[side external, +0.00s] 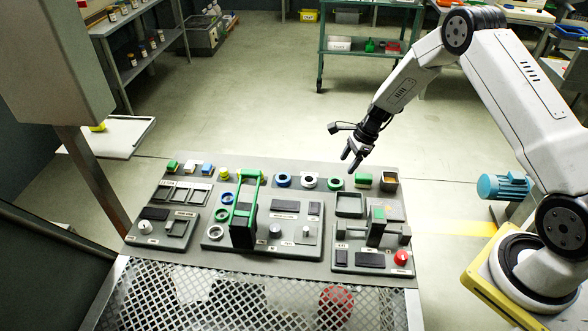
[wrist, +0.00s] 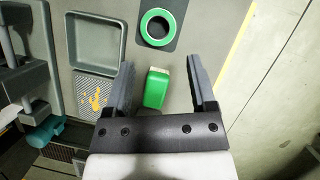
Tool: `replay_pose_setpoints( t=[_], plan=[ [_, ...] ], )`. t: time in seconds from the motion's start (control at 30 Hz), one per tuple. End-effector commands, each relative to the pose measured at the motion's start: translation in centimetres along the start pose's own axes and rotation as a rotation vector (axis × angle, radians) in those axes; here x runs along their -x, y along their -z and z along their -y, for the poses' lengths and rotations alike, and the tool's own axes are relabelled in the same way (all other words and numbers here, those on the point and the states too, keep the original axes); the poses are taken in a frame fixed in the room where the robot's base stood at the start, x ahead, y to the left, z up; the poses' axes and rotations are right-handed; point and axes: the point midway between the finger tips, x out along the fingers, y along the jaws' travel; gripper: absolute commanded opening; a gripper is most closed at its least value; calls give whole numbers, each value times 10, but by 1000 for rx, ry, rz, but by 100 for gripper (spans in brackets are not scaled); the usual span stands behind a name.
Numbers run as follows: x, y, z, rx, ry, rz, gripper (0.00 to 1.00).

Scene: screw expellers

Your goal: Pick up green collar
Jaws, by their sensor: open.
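The green collar (side external: 335,184) is a ring lying flat on a dark square pad at the back of the grey work board. In the wrist view the collar (wrist: 144,26) is at the top, beyond my fingertips. My gripper (side external: 350,162) is open and empty above the board's back edge. In the wrist view my gripper (wrist: 160,62) has its fingers spread, with a green block (wrist: 156,90) showing between them, lower down on the board. The block also shows in the side view (side external: 363,179), just right of the collar. The fingers touch neither.
A blue ring (side external: 283,180) and a white ring (side external: 309,181) lie left of the collar. A grey tray (wrist: 72,42) sits beside it. A tall green-framed fixture (side external: 236,203) stands to the left.

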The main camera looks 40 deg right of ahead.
Motion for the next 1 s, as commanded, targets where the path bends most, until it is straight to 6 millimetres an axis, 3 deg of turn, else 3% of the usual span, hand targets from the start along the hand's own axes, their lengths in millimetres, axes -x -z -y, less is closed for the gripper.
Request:
replay_pose_setpoints(
  t=[0.23,0.63,1.0],
  plan=[
    [-19,0,0,2,0,0,72],
    [-29,-1,-1,4,-2,-1,72],
    [-66,-3,-2,3,-1,0,72]
  ],
)
